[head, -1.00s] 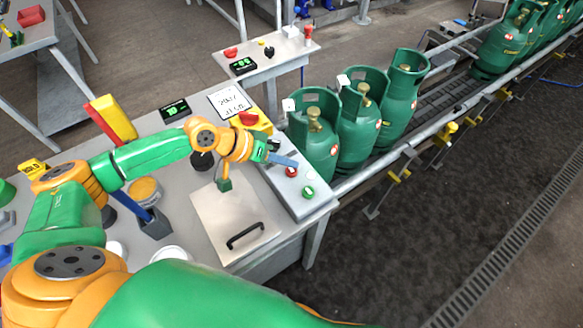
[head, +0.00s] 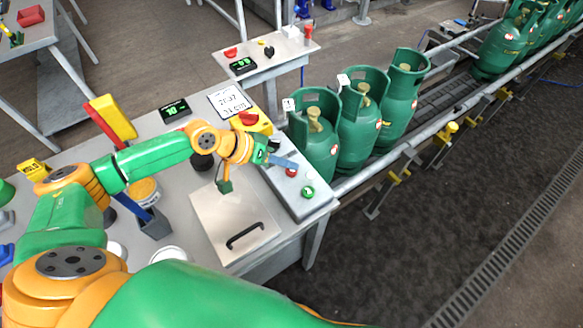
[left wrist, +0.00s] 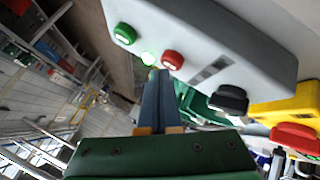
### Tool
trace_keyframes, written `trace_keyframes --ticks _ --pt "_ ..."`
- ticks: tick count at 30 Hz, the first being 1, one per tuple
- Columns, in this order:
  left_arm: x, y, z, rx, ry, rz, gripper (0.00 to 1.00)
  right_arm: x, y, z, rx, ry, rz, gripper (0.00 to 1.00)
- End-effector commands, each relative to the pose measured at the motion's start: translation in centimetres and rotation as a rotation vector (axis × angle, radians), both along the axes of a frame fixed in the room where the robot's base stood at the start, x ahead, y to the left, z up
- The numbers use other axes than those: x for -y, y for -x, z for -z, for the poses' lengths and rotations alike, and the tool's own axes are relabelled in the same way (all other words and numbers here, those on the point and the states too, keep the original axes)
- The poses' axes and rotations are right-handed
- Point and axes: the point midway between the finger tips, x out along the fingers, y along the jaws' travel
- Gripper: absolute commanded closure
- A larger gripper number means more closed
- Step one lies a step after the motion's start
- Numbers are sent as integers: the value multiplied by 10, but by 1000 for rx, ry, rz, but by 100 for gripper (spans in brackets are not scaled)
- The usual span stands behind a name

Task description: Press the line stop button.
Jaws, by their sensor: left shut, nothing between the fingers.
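The grey control box (head: 293,187) at the table's right edge carries a red button (head: 291,173) and a green button (head: 307,192). In the left wrist view the red button (left wrist: 172,60) and green button (left wrist: 124,33) also show, with a bright green spot between them. My left gripper (head: 294,164) is shut and empty, its blue fingers over the box just behind the red button. In the left wrist view its fingertips (left wrist: 159,73) are close beside the red button; I cannot tell whether they touch it. My right gripper is out of view.
A yellow box with a red mushroom button (head: 249,118) stands behind the control box. A dark switch (left wrist: 232,98) lies between them in the left wrist view. Green gas cylinders (head: 318,150) stand on the conveyor to the right. A metal plate with a black handle (head: 245,236) lies in front.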

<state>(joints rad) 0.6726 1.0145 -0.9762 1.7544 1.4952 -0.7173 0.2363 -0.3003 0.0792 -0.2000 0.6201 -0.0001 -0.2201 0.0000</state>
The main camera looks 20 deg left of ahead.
Motion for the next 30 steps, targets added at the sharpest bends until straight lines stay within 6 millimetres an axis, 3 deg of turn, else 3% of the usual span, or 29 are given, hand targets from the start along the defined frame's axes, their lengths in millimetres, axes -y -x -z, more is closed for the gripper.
trace_keyframes --ticks 30 --pt "0 0 10 -2 -1 1 100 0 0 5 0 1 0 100"
